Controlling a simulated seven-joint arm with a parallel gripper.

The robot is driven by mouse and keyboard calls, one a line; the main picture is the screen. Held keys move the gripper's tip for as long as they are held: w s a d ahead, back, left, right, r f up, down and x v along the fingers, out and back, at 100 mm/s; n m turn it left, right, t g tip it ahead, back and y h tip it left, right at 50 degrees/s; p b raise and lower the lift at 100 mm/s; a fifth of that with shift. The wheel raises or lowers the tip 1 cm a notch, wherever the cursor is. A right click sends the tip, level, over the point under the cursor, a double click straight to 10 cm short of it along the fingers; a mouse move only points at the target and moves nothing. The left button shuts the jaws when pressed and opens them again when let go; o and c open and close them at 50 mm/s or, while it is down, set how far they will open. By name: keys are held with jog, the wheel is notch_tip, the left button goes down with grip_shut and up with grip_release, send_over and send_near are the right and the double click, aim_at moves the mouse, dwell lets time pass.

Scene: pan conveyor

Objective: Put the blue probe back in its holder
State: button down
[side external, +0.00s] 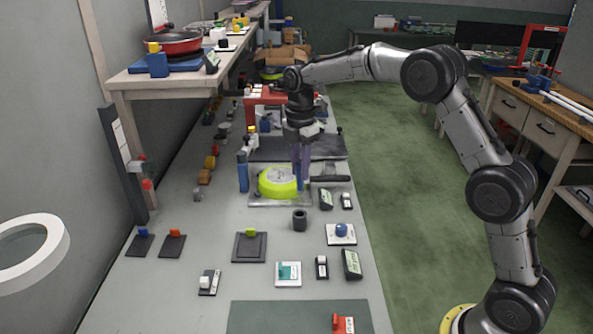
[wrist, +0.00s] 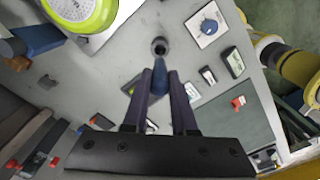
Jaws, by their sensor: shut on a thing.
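My gripper (wrist: 158,78) is shut on the blue probe (wrist: 154,70), which shows between the two dark fingers in the wrist view. In the side view my gripper (side external: 301,160) points down, and the probe's blue lower part (side external: 299,180) hangs beside the green pan. A small dark grey round cup (side external: 299,220), seemingly the holder, stands on the bench in front of the pan. In the wrist view the cup (wrist: 160,46) shows its open mouth just beyond the probe's tip. The probe is apart from it in the side view.
The bright green pan (side external: 276,180) sits on a grey plate close by, with a blue post (side external: 242,172) at its left. A white plate with a blue knob (side external: 341,232), small displays and switches stand around the cup. The bench directly around the cup is clear.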

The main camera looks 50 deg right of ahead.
aim_at(300, 192)
jog(key=shift+f, duration=2.9)
jog(key=shift+f, duration=2.85)
jog(key=c, duration=0.6)
grip_release()
jog(key=shift+c, duration=0.2)
notch_tip(300, 192, up, 14)
jog(key=shift+f, duration=0.1)
jog(key=shift+a, duration=0.1)
